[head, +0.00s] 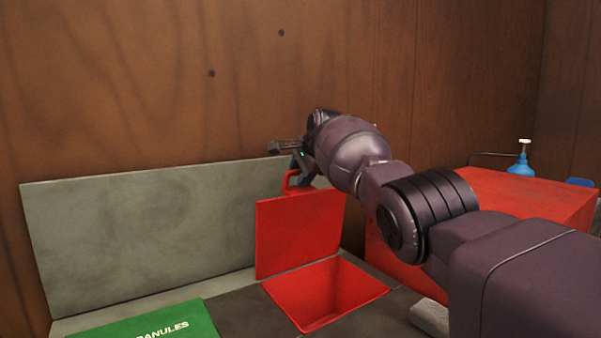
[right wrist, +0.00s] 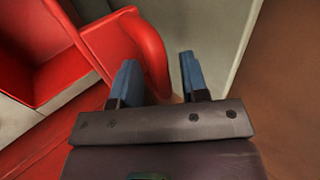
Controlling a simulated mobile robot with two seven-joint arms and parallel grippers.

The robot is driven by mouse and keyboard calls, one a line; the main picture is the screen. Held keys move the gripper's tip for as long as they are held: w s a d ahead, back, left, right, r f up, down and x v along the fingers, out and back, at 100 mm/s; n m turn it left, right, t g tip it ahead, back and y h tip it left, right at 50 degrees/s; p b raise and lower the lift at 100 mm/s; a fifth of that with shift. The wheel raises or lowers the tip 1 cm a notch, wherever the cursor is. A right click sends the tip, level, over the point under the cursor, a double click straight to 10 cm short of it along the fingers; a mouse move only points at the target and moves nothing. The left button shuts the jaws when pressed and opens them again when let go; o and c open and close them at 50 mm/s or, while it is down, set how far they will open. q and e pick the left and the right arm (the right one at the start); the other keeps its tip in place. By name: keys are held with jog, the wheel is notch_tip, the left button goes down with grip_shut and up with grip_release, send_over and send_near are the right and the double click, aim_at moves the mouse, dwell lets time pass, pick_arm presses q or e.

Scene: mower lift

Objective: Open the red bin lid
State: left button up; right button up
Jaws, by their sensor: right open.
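The red bin lid (head: 295,235) stands upright behind the open red bin (head: 325,290), whose inside shows. The lid's red loop handle (head: 290,182) is at its top edge, and it also shows in the right wrist view (right wrist: 157,50). My right gripper (head: 299,165) is at the handle, with the arm reaching in from the right. In the right wrist view its two blue fingers (right wrist: 160,62) are apart, and the handle's curved end lies between or just beyond them. I cannot tell whether they touch it. My left gripper is out of view.
A grey panel (head: 140,235) stands behind the bin against the wooden wall (head: 150,80). A green granules lid or box (head: 150,325) is at the lower left. A red cabinet (head: 520,195) with a blue bottle (head: 521,165) is to the right, behind my arm.

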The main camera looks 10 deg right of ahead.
jog(key=r, duration=0.1)
jog(key=s+r+p, duration=0.1)
jog(key=r, duration=0.1)
jog(key=shift+s+d+r, duration=0.2)
jog(key=shift+s, duration=0.05)
pick_arm(q)
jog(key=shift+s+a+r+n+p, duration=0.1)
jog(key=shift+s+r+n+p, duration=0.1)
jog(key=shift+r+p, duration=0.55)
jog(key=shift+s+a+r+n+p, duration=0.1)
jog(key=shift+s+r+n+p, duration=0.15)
jog(key=shift+p, duration=0.85)
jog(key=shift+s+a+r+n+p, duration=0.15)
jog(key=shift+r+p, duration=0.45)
jog(key=shift+p, duration=0.3)
pick_arm(e)
jog(key=v, duration=0.7)
jog(key=shift+s+f, duration=0.25)
